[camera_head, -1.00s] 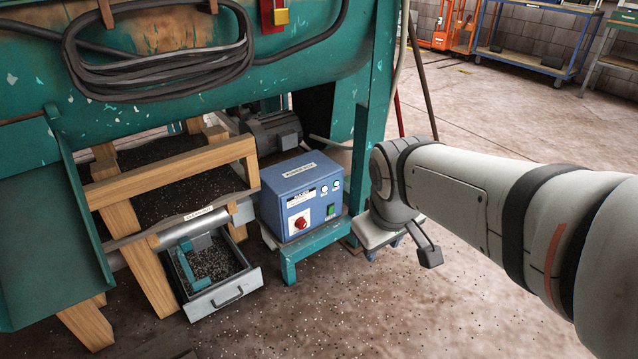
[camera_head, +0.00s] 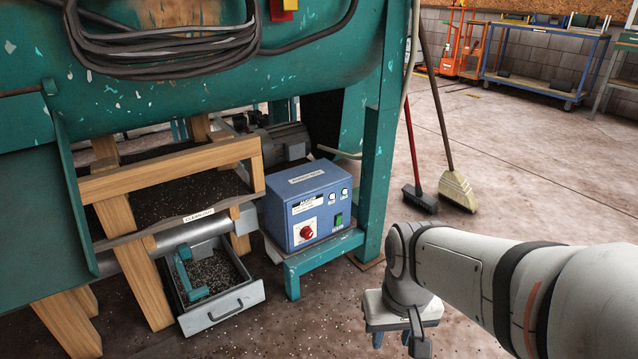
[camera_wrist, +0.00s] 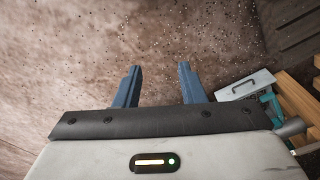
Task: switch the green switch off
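The blue power box (camera_head: 306,205) sits on a teal stand under the soil mixer. On its front are a green switch (camera_head: 338,219), a red round knob (camera_head: 307,232) and two small white round parts. The green switch's position is too small to tell. My gripper (camera_wrist: 157,85) shows in the wrist view with its two blue fingers apart and nothing between them. In the head view my arm's end is right of and below the box, well apart from it, and the fingers are mostly cut off or hidden. The wrist view does not show the box.
An open metal drawer (camera_head: 224,305) with dark soil and a teal scoop juts out left of the box; it also shows in the wrist view (camera_wrist: 246,86). A teal post (camera_head: 374,165) stands just right of the box. Two brooms (camera_head: 457,188) lean behind. The floor in front is clear.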

